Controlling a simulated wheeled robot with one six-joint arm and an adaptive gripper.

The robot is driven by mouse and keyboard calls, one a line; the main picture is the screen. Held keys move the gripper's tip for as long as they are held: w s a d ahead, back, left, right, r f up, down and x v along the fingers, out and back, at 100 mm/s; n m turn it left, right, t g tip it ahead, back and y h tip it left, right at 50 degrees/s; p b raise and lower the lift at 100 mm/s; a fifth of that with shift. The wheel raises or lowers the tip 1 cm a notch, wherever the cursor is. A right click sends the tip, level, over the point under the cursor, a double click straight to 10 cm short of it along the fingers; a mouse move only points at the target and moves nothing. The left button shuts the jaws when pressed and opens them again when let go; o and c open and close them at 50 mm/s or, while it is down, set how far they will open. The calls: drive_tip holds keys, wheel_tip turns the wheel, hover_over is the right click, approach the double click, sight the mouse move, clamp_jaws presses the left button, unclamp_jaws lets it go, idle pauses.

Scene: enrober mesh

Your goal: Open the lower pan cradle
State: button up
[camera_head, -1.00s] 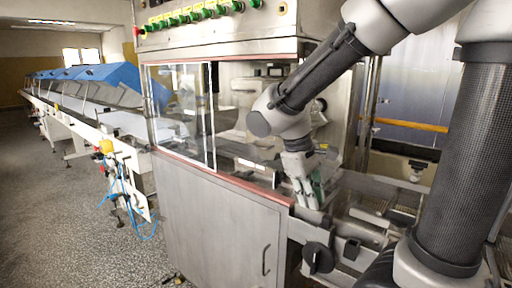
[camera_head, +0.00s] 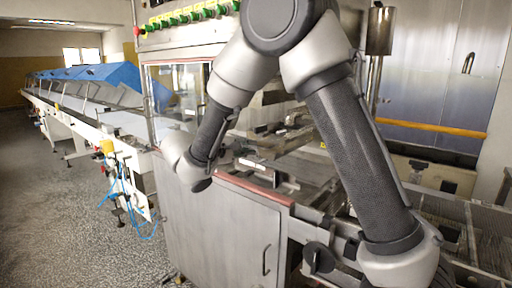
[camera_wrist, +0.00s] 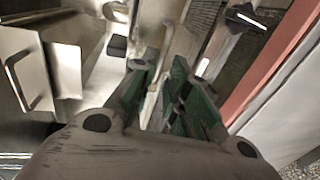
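I cannot tell for certain which part is the lower pan cradle. The likeliest area in the head view is the metal trays and frames (camera_head: 300,165) inside the machine's open bay, partly covered by my arm. My gripper is hidden behind my wrist in the head view. In the wrist view my gripper (camera_wrist: 160,68) shows green-padded fingers apart, with nothing seen between them. Beyond the fingers are grey metal machine parts. A metal box with a bar handle (camera_wrist: 28,84) is at the left of that view, apart from the fingers.
The steel cabinet (camera_head: 232,232) with a door handle stands in front, topped by a red edge strip (camera_head: 255,190), also in the wrist view (camera_wrist: 268,62). A dark knob (camera_head: 318,257) juts out at the lower right. A long conveyor (camera_head: 75,108) runs left; speckled floor there is free.

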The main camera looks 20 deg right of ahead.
sight(256, 146)
drive_tip(key=x, duration=0.5)
drive_tip(key=shift+w+d+f, duration=0.1)
drive_tip(key=shift+w+d, duration=0.05)
drive_tip(key=shift+d, duration=0.05)
clamp_jaws()
